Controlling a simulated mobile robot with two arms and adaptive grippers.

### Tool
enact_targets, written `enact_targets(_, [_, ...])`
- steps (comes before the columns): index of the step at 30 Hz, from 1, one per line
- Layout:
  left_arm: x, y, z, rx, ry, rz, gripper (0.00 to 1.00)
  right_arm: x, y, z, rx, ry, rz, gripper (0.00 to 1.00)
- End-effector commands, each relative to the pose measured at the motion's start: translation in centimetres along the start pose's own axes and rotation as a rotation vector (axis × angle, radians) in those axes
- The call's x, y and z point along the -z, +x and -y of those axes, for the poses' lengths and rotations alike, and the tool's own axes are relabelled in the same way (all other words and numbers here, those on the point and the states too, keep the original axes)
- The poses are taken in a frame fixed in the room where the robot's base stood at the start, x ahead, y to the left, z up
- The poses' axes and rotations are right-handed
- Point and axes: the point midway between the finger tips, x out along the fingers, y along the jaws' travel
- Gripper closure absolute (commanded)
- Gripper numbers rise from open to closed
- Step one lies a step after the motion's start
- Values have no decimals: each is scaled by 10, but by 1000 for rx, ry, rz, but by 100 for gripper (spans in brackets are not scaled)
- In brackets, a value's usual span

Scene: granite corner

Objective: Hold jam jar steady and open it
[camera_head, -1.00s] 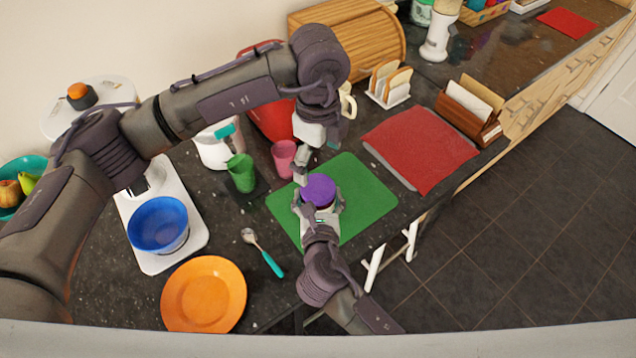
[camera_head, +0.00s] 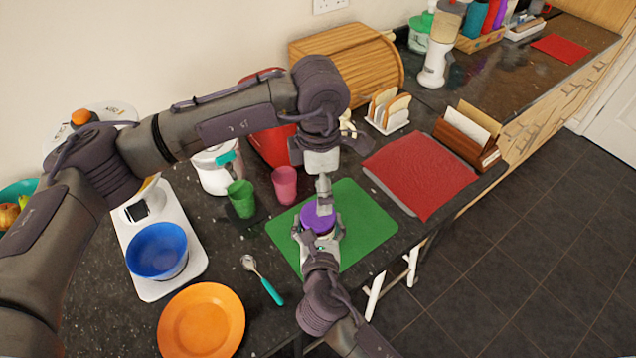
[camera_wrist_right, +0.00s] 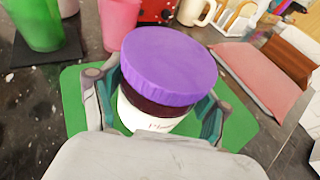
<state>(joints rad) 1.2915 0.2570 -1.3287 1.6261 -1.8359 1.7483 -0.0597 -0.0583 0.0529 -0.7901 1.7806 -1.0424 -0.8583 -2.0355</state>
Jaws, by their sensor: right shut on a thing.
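The jam jar has a purple lid (camera_head: 318,217), dark jam and a white label (camera_wrist_right: 148,118). It stands upright on the green mat (camera_head: 362,208), and the lid is on it. My right gripper (camera_head: 319,236) is shut around the jar's body from the front; in the right wrist view its fingers lie on both sides below the lid. My left gripper (camera_head: 325,204) comes down from above at the lid's back right edge. It is seen edge-on, so its opening and any touch with the lid are unclear; it does not show in the right wrist view.
Left of the mat are a green cup (camera_head: 241,198), a pink cup (camera_head: 285,185) and a spoon (camera_head: 262,279). A blue bowl (camera_head: 157,250) and orange plate (camera_head: 201,321) are further left. A red mat (camera_head: 420,174) lies right, near the counter edge.

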Motion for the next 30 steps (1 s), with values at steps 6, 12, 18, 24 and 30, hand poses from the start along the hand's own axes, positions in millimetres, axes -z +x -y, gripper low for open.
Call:
enact_targets(6, [0,0,0,-1,535,-1,5,1,0,0,0,0,-2,100])
enact_targets(12, [0,0,0,0,1030,0,5,1,0,0,0,0,-3,100])
enact_targets(18, [0,0,0,1,1522,-1,5,1,0,0,0,0,-3,100])
enact_targets(24, [1,0,-1,0,1965,0,5,1,0,0,0,0,-3,100])
enact_targets(30, [1,0,0,1,2238,0,5,2,0,0,0,0,-3,100])
